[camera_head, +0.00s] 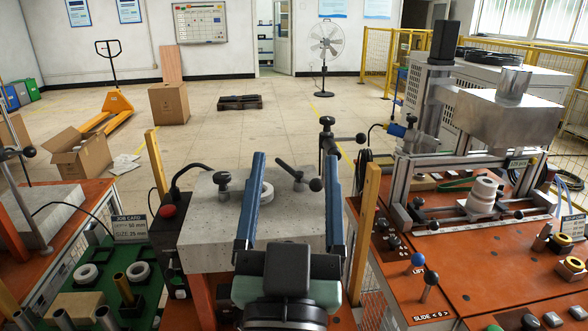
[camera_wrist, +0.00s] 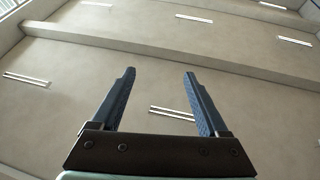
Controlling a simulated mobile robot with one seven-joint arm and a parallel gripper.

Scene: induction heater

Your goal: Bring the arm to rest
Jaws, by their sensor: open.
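My gripper (camera_head: 296,160) stands in the lower middle of the head view, its two long blue fingers wide apart and pointing up and away from my body. In the wrist view my gripper (camera_wrist: 160,74) is open with nothing between the fingers, and only the ceiling (camera_wrist: 75,70) lies beyond it. A grey stone-like block (camera_head: 210,235) with a white ring (camera_head: 267,192) on it shows behind and between the fingers. I cannot see the fingers touching anything.
A press-like machine (camera_head: 440,120) stands on the orange bench (camera_head: 480,265) at right. A green tray (camera_head: 85,300) with rings and tubes lies at lower left. Yellow posts (camera_head: 362,240) rise close on both sides of my gripper. Open floor (camera_head: 250,135) lies beyond.

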